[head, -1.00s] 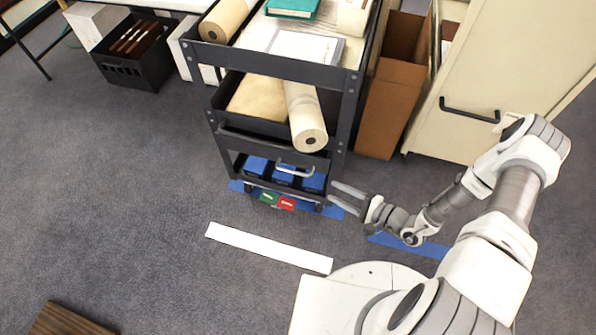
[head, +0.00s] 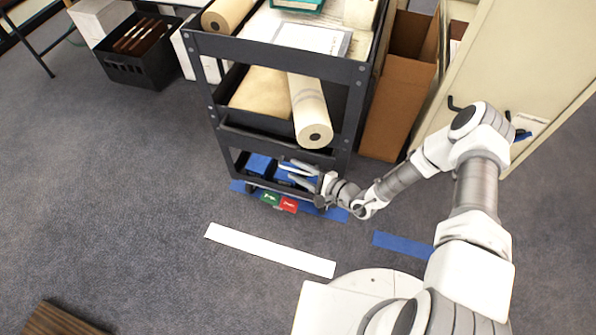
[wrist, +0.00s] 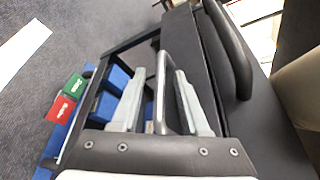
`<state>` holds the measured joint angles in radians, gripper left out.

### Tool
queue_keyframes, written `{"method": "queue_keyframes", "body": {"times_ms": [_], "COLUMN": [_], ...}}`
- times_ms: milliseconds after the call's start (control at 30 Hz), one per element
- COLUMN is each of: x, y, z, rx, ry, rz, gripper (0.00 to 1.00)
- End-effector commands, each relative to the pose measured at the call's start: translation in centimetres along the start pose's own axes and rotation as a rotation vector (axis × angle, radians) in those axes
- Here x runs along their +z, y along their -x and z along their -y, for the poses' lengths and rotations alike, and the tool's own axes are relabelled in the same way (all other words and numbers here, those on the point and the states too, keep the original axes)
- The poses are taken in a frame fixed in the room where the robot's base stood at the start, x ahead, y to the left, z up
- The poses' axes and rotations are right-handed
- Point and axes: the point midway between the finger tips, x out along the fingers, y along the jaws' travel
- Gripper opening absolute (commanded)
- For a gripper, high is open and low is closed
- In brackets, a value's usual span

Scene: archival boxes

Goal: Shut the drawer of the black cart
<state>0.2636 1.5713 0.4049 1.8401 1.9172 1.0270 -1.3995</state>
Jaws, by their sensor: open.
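The black cart (head: 280,62) stands at the centre of the head view. Its silver bar handle (wrist: 162,88) shows in the wrist view, on the side with a dark panel (wrist: 190,50). My gripper (head: 288,171) is at the lower part of the cart; it also shows in the wrist view (wrist: 158,78). Its jaws are open, one finger on each side of the handle. I cannot tell whether they touch it. The fingers hide the handle in the head view. How far the drawer is out is hard to tell. Blue boxes (head: 258,164) sit low in the cart.
A green box (head: 270,198) and a red box (head: 289,205) are low at the cart's front. A paper roll (head: 311,115) sticks out of the middle shelf. A cardboard box (head: 398,110) and a beige cabinet (head: 490,80) stand right.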

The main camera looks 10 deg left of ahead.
Motion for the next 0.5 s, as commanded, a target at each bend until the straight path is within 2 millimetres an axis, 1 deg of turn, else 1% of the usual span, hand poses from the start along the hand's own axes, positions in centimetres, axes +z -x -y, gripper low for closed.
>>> {"method": "queue_keyframes", "body": {"times_ms": [167, 200, 267, 300, 433, 500], "x": [0.0, 0.0, 0.0, 0.0, -0.01, -0.01], "y": [0.0, 0.0, 0.01, 0.01, 0.02, 0.03], "z": [0.02, 0.02, 0.01, 0.01, 0.01, 0.01], "rx": [0.0, 0.0, 0.0, 0.0, 0.0, 0.0], "ry": [0.0, 0.0, 0.0, 0.0, 0.0, 0.0], "rz": [0.0, 0.0, 0.0, 0.0, 0.0, 0.0], "gripper": [0.45, 0.41, 0.3, 0.23, 0.0, 0.0]}}
